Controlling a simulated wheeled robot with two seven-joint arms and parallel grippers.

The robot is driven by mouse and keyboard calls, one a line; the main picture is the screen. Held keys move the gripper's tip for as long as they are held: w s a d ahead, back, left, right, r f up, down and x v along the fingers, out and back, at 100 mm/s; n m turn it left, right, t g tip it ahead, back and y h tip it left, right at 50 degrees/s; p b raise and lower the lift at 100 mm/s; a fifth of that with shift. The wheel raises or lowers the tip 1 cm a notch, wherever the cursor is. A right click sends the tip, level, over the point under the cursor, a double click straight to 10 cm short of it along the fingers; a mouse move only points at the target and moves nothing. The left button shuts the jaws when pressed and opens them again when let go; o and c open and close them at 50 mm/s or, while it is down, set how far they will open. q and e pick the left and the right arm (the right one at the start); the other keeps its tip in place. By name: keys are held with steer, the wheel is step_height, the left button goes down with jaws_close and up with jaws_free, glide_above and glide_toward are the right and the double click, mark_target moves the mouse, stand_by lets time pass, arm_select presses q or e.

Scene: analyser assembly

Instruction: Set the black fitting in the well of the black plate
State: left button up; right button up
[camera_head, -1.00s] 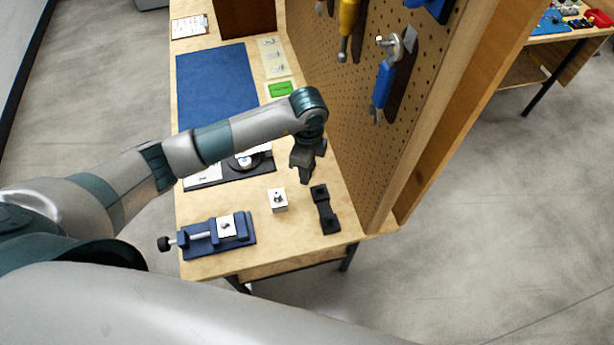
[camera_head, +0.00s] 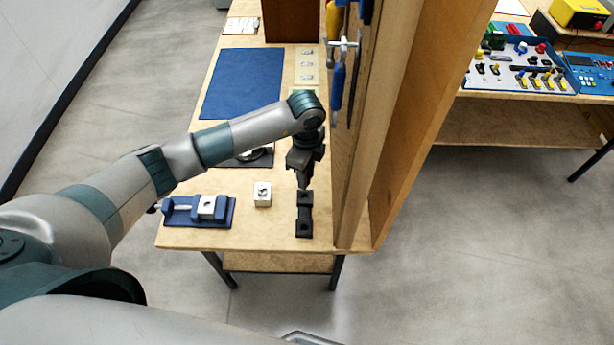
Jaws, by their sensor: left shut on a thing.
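My left gripper (camera_head: 303,183) points down with its fingertips at the far end of a narrow black piece (camera_head: 304,214) with square ends, on the bench near the pegboard. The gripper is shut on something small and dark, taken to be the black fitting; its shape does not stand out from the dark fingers. I cannot tell whether it touches the black piece. A dark plate (camera_head: 262,159), which may be the black plate, lies farther back with a round part on it. My forearm covers much of it, and its well cannot be made out. My right gripper is not in view.
A white block (camera_head: 262,194) stands left of the narrow black piece. A blue vise (camera_head: 222,212) holding a pale block is farther left. A blue mat (camera_head: 242,84) lies behind. The pegboard's wooden frame (camera_head: 358,180) rises close to the gripper's right.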

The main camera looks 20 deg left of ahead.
arm_select(q)
steer(key=shift+a, duration=0.1)
steer(key=shift+f, duration=0.25)
steer(key=shift+f+b, duration=0.45)
steer(key=shift+b, duration=0.05)
steer(key=shift+f+b, duration=0.8)
steer(key=shift+f, duration=0.5)
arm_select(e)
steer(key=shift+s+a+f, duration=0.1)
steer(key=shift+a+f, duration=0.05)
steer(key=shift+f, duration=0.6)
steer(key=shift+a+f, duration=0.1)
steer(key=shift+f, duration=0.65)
arm_select(q)
steer(key=shift+f+b, duration=0.25)
steer(key=shift+b, duration=0.1)
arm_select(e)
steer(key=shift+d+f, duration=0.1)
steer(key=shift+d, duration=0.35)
arm_select(q)
steer(key=shift+f, duration=0.4)
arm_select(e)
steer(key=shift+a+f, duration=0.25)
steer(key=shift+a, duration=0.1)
arm_select(q)
steer(key=shift+f, duration=0.2)
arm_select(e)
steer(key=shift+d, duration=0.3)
